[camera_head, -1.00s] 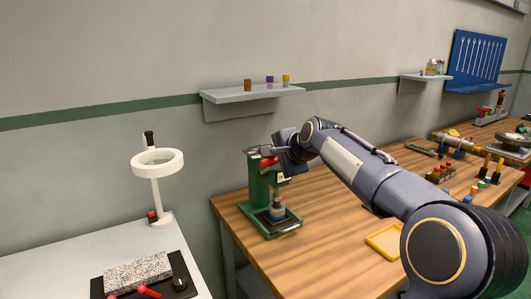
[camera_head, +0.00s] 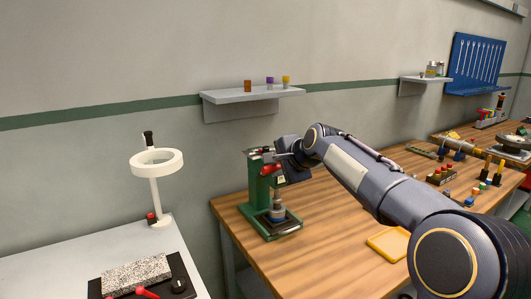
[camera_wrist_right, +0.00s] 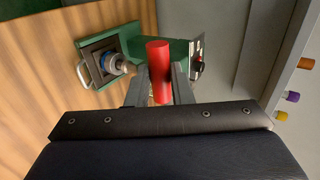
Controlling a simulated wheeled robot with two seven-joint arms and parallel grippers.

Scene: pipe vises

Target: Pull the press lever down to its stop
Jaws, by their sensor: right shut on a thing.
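The green press (camera_head: 258,192) stands on the left end of the wooden bench, with a grey ram and workpiece (camera_head: 278,211) at its base. The lever's red grip (camera_head: 272,168) is near the top of the press. In the wrist view, the red grip (camera_wrist_right: 159,62) lies between the two grey fingers of my right gripper (camera_wrist_right: 160,88), which is shut on it. In the head view, my right gripper (camera_head: 280,158) reaches in from the right and partly hides the lever. My left gripper is not in view.
A yellow tray (camera_head: 390,243) lies on the wooden bench (camera_head: 330,225), right of the press. A white table (camera_head: 65,268) with a ring lamp (camera_head: 157,163) stands at left. A wall shelf (camera_head: 250,95) hangs above the press.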

